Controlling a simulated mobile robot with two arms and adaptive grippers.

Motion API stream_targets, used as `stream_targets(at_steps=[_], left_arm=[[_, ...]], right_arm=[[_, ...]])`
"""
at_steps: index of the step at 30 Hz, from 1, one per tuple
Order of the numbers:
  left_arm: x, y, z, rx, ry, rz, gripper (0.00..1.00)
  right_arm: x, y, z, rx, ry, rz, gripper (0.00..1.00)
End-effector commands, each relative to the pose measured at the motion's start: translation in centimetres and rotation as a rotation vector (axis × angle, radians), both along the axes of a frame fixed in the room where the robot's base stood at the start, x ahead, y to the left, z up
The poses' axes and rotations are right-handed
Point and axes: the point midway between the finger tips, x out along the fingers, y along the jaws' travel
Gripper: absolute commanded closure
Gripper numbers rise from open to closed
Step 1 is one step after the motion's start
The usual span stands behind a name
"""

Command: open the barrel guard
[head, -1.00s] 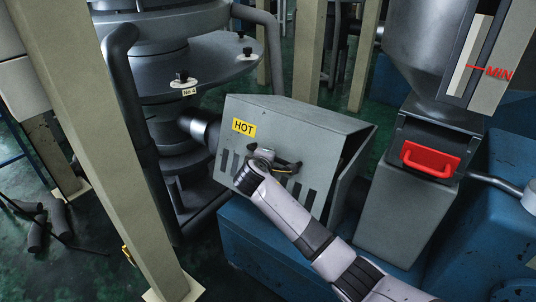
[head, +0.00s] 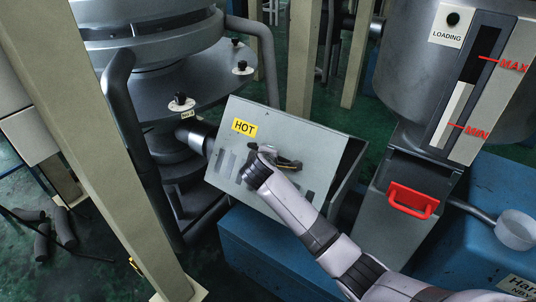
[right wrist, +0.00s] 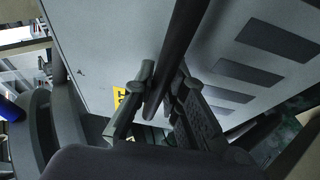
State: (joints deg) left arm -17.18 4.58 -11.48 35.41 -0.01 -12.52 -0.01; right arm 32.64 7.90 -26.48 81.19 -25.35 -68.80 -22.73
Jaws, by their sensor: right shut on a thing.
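The barrel guard (head: 290,140) is a grey metal cover with a yellow HOT label (head: 244,127) and dark slots. It is tilted, and a dark gap shows along its right side. My right gripper (head: 272,164) is at the front of the guard, shut on its dark handle (head: 290,164). In the right wrist view the fingers (right wrist: 160,95) close around the dark handle bar (right wrist: 182,45), with the slotted guard face (right wrist: 245,55) behind. My left gripper is not in view.
A blue machine base (head: 262,250) lies under the guard. A hopper with a red-handled drawer (head: 412,201) stands at right, a beige post (head: 110,170) at left. A round dark machine (head: 165,75) stands behind, at left.

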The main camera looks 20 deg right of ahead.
Motion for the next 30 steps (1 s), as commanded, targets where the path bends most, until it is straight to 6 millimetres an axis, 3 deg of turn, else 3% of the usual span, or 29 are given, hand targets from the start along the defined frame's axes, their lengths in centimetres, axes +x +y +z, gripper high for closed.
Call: stream_targets(at_steps=[1,15,21,30], left_arm=[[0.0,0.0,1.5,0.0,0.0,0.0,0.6],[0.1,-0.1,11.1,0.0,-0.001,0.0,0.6],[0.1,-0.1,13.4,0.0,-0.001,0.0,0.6],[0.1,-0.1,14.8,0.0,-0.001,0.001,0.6]], right_arm=[[0.3,-0.3,1.7,0.005,-0.002,-0.003,1.0],[2.3,-3.1,9.5,0.141,0.11,-0.005,1.0],[3.4,-4.4,11.9,0.183,0.141,-0.003,1.0],[4.5,-5.8,14.1,0.19,0.144,-0.001,1.0]])
